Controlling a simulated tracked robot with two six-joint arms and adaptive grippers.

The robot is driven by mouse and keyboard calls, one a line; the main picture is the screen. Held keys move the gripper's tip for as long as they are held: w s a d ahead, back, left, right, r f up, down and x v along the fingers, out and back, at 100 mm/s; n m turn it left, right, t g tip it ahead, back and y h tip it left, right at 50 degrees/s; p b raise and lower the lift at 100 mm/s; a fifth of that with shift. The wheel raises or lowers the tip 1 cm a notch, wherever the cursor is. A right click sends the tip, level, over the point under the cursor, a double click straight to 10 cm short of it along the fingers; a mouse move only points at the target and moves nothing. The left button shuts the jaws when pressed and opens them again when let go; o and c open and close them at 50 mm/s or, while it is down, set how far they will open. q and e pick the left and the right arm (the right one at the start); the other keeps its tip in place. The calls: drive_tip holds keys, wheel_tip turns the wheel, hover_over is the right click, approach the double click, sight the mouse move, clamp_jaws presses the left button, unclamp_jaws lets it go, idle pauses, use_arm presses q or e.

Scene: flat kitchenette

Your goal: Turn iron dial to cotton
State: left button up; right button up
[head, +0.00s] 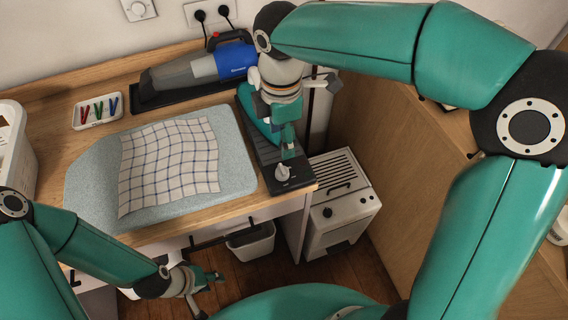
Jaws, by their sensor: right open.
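The teal iron (250,112) stands on a dark base (262,160) at the right end of the worktop, partly hidden by my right gripper. A pale dial knob (282,172) sits on the front end of the base. Its markings are too small to read. My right gripper (288,142) is open and points down above the base, just behind the dial. I cannot tell whether its fingertips touch anything. My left gripper (208,280) hangs low in front of the worktop, away from the iron; its jaw opening is unclear.
A checked cloth (168,165) lies on a grey-blue ironing pad (85,185) left of the iron. A handheld vacuum (200,68) and a tray of coloured pegs (98,111) are behind. A bin (250,243) and a white heater-like unit (340,205) stand below.

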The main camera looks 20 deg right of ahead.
sight(283, 168)
wheel_tip(283, 168, down, 12)
drive_tip(key=shift+r+p, duration=0.15)
drive_tip(key=shift+p, duration=0.15)
drive_tip(key=c, duration=1.1)
drive_tip(key=shift+d, duration=0.3)
clamp_jaws()
drive_tip(key=shift+a, duration=0.25)
